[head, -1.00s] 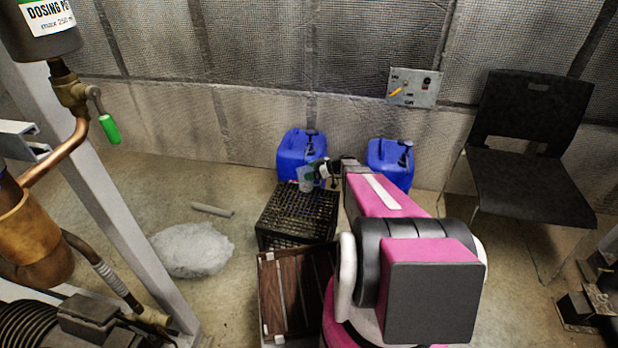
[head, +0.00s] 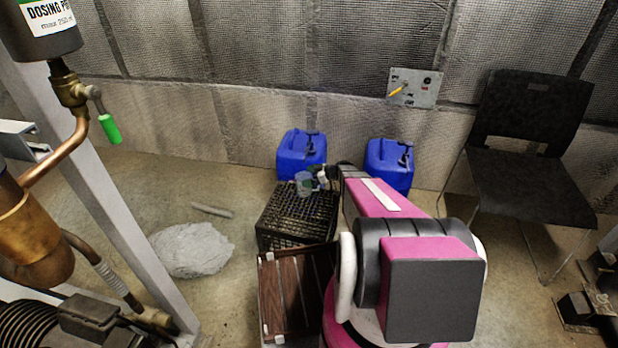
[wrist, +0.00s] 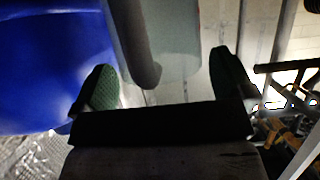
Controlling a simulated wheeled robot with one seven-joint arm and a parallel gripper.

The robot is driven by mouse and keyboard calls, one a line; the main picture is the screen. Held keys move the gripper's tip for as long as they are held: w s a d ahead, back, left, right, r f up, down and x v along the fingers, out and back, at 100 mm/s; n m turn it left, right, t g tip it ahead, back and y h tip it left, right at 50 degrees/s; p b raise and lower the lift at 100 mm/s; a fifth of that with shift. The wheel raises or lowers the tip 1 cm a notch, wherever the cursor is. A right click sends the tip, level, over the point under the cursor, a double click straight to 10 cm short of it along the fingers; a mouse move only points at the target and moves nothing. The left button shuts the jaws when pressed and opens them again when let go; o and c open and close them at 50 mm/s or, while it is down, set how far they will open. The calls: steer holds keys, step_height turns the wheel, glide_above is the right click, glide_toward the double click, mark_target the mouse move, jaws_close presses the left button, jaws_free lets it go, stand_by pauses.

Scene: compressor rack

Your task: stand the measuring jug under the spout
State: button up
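The measuring jug (head: 304,183) is a small, clear grey-blue vessel. It stands upright on the black crate (head: 298,215) in the head view. My gripper (wrist: 164,76) reaches it from the right. In the wrist view its two green-padded fingers are wide apart. The jug's wall and dark handle (wrist: 138,45) show between them, with a gap beside the right finger. Contact at the left finger is unclear. At the far left, a dosing pot (head: 40,35) has a green-handled valve (head: 100,108) and a copper pipe (head: 62,152). I cannot tell which opening is the spout.
Two blue canisters (head: 302,150) (head: 388,160) stand behind the crate near the wall. A wood-slatted box (head: 285,295) lies in front. A plastic-wrapped bundle (head: 192,250) and a short grey tube (head: 212,210) lie on the floor. A black chair (head: 530,180) stands at right.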

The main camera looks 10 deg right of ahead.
steer(key=v, duration=1.2)
steer(key=s+a+r+m+g+h, duration=0.1)
steer(key=s+a+r+m+h, duration=0.3)
steer(key=s, duration=0.3)
steer(key=s+a+r+m+g+h, duration=0.2)
steer(key=s+a+r+m+h, duration=0.2)
steer(key=s, duration=0.4)
steer(key=s+a+r+m+g+h, duration=0.2)
steer(key=s+a+r+m+h, duration=0.2)
steer(key=s, duration=0.4)
step_height(320, 180, up, 2)
steer(key=shift+s+r+m+h, duration=0.1)
steer(key=shift+s+m+h, duration=0.15)
steer(key=shift+m, duration=0.45)
